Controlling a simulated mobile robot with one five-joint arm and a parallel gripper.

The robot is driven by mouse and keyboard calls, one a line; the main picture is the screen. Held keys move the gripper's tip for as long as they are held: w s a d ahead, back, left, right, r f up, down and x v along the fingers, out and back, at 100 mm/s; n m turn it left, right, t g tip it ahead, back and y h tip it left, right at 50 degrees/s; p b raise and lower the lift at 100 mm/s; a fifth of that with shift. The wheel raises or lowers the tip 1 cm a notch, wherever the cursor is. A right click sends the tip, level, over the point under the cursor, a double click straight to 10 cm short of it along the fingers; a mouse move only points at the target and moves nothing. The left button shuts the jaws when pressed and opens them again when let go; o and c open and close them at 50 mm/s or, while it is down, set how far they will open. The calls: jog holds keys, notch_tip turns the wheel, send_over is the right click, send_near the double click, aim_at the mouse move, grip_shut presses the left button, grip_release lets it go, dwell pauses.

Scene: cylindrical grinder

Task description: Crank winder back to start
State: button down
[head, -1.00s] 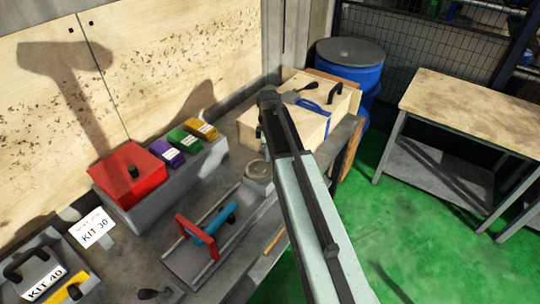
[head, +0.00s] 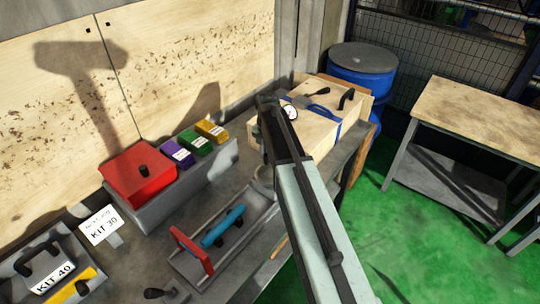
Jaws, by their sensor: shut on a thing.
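My gripper (head: 266,104) is at the far end of my pale green and black arm, above the bench by the left end of a pale wooden box (head: 312,142). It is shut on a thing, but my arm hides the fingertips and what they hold. The box has a blue strap, a small white dial (head: 290,112), a dark lever (head: 312,92) and a black handle (head: 347,97) on top. I cannot make out a winder or its crank for certain. A grey round part (head: 262,184) on the bench is partly hidden behind my arm.
A red box (head: 138,176) and purple, green and yellow blocks (head: 192,146) sit in a grey holder at the wall. A grey tray (head: 186,258) with red and blue handles is in front. A blue drum (head: 360,72) and wooden-topped table (head: 478,112) stand behind.

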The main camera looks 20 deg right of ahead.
jog(key=n, duration=0.1)
jog(key=a+n, duration=0.1)
jog(key=n, duration=0.1)
jog(key=shift+s+a, duration=0.2)
jog(key=shift+a, duration=0.1)
jog(key=shift+s+a+n, duration=0.1)
jog(key=shift+a+n, duration=0.1)
jog(key=shift+n, duration=0.5)
jog(key=shift+s+a+n, duration=0.1)
jog(key=shift+a+n, duration=0.1)
jog(key=shift+n, duration=0.5)
jog(key=c, duration=1.2)
grip_release()
jog(key=shift+c, duration=0.2)
jog(key=shift+r, duration=0.1)
notch_tip(320, 180, up, 8)
jog(key=p, duration=0.7)
jog(key=shift+p, duration=0.4)
